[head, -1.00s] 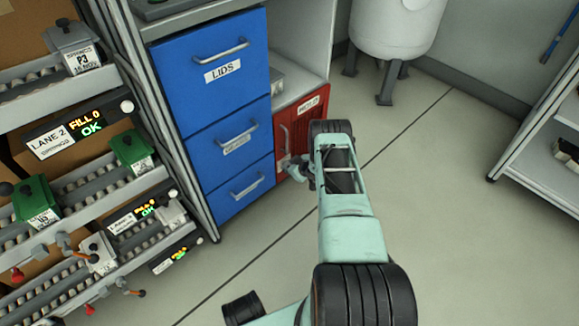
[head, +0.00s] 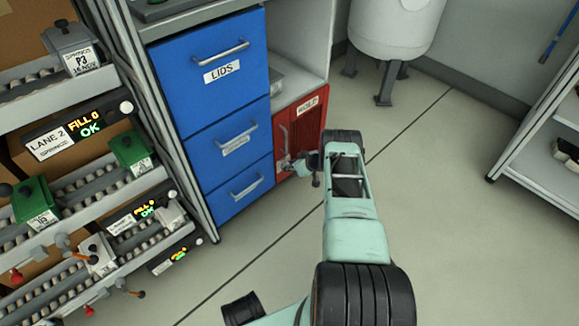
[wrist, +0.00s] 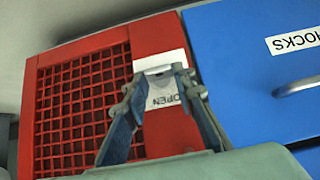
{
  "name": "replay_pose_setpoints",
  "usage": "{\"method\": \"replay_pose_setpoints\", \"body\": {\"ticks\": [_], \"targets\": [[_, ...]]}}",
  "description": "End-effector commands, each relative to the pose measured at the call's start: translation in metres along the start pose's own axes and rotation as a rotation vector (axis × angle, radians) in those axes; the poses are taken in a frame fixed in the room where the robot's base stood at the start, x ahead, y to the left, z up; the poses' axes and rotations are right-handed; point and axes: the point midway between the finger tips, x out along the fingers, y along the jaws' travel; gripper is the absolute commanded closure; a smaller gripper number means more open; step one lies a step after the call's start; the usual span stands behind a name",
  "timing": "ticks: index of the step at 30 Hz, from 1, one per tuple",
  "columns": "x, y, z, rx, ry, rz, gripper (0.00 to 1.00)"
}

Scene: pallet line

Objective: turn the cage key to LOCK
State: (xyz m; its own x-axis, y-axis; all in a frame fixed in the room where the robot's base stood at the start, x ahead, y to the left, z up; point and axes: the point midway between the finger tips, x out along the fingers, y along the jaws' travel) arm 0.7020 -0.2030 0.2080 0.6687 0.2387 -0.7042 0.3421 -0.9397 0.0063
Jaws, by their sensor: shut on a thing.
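The red cage (head: 309,130) with a mesh front stands low, right of the blue drawers; it fills the left of the wrist view (wrist: 83,108). My gripper (head: 287,165) is at the cage's front left edge. In the wrist view my gripper (wrist: 158,78) is shut on the key, a pale grey piece (wrist: 157,70) between the fingertips, on a white plate. The word OPEN shows on the plate (wrist: 163,100) between the fingers. No LOCK mark can be seen, and the key's exact angle is hard to tell.
Blue drawers (head: 212,75) stand directly left of the cage; one (wrist: 265,60) has a handle close to my gripper. A roller rack (head: 80,190) is farther left. A white tank (head: 395,25) stands behind on legs. The floor (head: 440,220) at right is clear.

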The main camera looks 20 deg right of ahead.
Motion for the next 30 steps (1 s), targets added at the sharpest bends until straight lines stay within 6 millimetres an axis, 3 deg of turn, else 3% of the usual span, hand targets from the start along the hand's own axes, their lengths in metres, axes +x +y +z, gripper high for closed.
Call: {"method": "replay_pose_setpoints", "body": {"ticks": [13,14,18,30], "targets": [[-0.0001,0.0,-0.0028,0.016,0.0,-0.015,1.0],[-0.0001,0.0001,-0.0028,0.016,0.0,-0.015,0.75],[-0.0002,0.0002,-0.0021,0.015,-0.001,-0.015,0.59],[-0.0038,0.0011,-0.0006,0.017,-0.004,-0.014,0.58]]}}
